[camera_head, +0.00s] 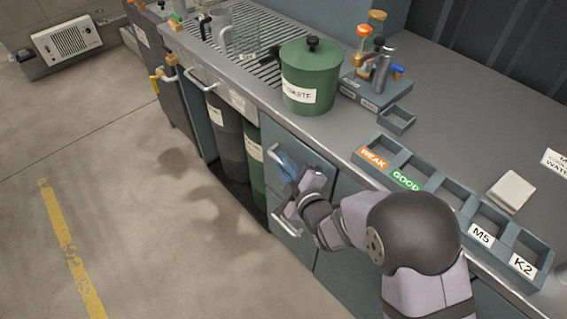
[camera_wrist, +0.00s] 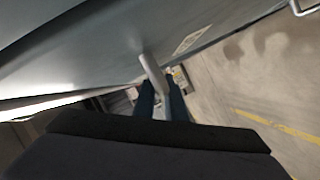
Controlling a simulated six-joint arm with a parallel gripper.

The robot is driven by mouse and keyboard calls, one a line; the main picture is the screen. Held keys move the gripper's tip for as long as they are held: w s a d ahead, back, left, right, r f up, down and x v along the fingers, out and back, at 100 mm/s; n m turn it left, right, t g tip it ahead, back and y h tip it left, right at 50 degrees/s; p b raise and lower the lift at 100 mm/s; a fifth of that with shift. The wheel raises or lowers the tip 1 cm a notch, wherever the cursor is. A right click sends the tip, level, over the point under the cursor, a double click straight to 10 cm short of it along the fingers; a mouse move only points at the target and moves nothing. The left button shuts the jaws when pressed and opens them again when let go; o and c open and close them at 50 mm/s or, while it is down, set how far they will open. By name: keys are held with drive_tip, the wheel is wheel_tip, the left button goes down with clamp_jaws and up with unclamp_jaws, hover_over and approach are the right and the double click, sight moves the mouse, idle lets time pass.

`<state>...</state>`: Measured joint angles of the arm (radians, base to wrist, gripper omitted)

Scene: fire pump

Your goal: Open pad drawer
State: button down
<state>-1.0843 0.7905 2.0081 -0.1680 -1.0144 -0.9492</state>
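The grey drawer front with the upper handle (camera_head: 276,153) is below the counter, left of my arm in the head view. No word on it is readable. My gripper (camera_head: 287,165) is at this handle, its blue fingers against the drawer front. In the wrist view the pale handle bar (camera_wrist: 151,65) runs down between the two dark fingers of my gripper (camera_wrist: 161,90), one on each side. The fingers are apart, but I cannot tell whether they press on the bar. The drawer looks closed, though my arm hides part of its front.
A lower handle (camera_head: 285,226) is just under my gripper. Dark and green bins (camera_head: 254,165) stand in the open bay to the left. The counter above holds a green waste pot (camera_head: 311,75) and a compartment tray (camera_head: 455,208). The floor (camera_head: 150,220) in front is clear.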

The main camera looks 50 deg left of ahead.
drive_tip(key=shift+s, duration=0.1)
drive_tip(key=s, duration=2.5)
drive_tip(key=shift+s, duration=0.4)
drive_tip(key=c, duration=2.1)
unclamp_jaws()
drive_tip(key=shift+r+p, duration=0.7)
drive_tip(key=shift+r, duration=4.35)
